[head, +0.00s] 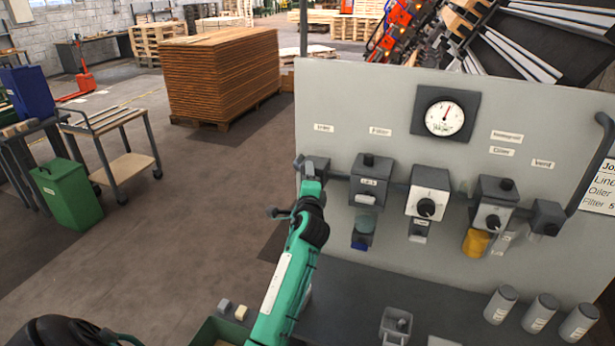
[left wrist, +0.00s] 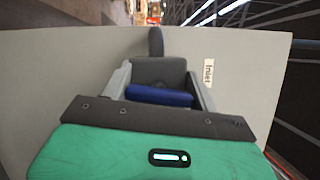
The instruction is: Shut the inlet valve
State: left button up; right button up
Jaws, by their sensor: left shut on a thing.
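The inlet valve (head: 316,165) is a dark grey block at the left end of the row on the grey panel, under the "Inlet" label (head: 323,127). In the left wrist view the grey valve body (left wrist: 158,70) has a blue handle (left wrist: 158,96) on its front, lying across the picture. My left gripper (head: 312,187) is at the valve. Its fingers (left wrist: 160,92) stand on either side of the blue handle and are shut on it. In the head view the gripper hides the handle and part of the valve. My right gripper is not in view.
The panel (head: 450,260) also carries a filter unit (head: 370,182), a regulator with a knob (head: 428,195), an oiler with a yellow bowl (head: 476,241) and a round gauge (head: 444,118). Several grey cylinders (head: 540,313) and a small grey cup (head: 396,325) stand on the dark shelf below.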

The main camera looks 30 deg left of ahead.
pick_arm(q)
jog(key=shift+n+g+p, duration=0.3)
jog(key=shift+n+p, duration=0.05)
jog(key=shift+n, duration=0.45)
jog(key=shift+f, duration=0.1)
jog(key=o, duration=1)
jog(key=b+v, duration=0.4)
jog(key=v, duration=1)
jog(key=shift+a+r+b, duration=0.15)
jog(key=shift+r+b, duration=0.05)
jog(key=shift+b, duration=0.2)
jog(key=shift+h, duration=0.3)
